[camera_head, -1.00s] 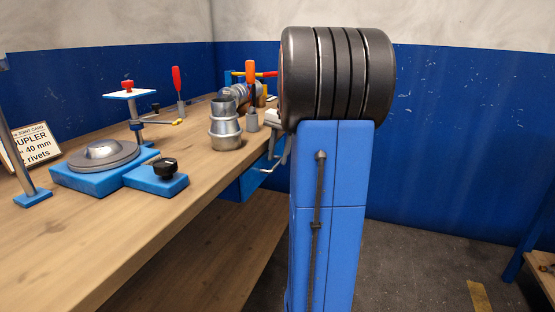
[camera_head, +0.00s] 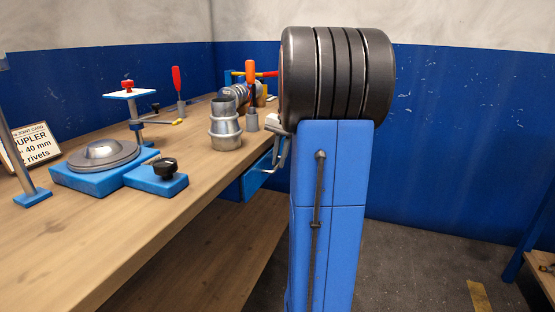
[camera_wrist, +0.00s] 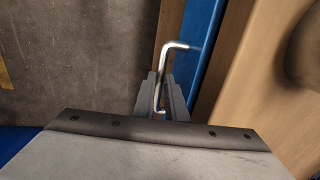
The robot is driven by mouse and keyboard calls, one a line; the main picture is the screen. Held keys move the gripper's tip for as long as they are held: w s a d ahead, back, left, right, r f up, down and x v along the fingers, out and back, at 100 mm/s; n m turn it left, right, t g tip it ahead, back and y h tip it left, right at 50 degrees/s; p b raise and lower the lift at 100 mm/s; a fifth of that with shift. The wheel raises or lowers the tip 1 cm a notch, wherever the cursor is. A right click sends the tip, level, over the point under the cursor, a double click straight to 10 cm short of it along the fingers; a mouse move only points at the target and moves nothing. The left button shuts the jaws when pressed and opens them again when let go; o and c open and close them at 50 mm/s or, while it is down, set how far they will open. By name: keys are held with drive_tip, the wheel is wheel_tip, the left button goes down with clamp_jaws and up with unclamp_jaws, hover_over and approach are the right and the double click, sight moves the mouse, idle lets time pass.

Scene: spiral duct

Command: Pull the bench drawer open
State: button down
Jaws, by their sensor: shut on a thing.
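The blue bench drawer (camera_head: 256,181) sits under the right edge of the workbench, partly hidden behind my arm in the head view. Its front (camera_wrist: 209,58) shows as a blue strip in the wrist view. The bent silver handle (camera_wrist: 166,62) stands out from that front and runs down between my fingers. My gripper (camera_wrist: 161,98) is shut on the handle, with one finger on each side of the bar. In the head view my gripper (camera_head: 281,146) is mostly hidden behind my arm. How far the drawer stands out is hard to tell.
The wooden workbench (camera_head: 110,235) fills the left, with a blue-based fixture (camera_head: 90,180), a black-knobbed block (camera_head: 160,182), metal duct couplers (camera_head: 225,128) and screwdrivers on top. A lower shelf (camera_head: 215,240) lies beneath. Floor is open to the right of my arm.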

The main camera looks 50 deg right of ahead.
drive_tip(key=s+d, duration=0.4)
drive_tip(key=s, duration=0.6)
drive_tip(key=s+d, duration=0.4)
drive_tip(key=s, duration=0.6)
drive_tip(key=shift+d, duration=0.2)
drive_tip(key=c, duration=1.8)
unclamp_jaws()
drive_tip(key=s+d+r, duration=0.1)
drive_tip(key=s+r, duration=0.2)
drive_tip(key=r, duration=1.4)
drive_tip(key=shift+d, duration=0.1)
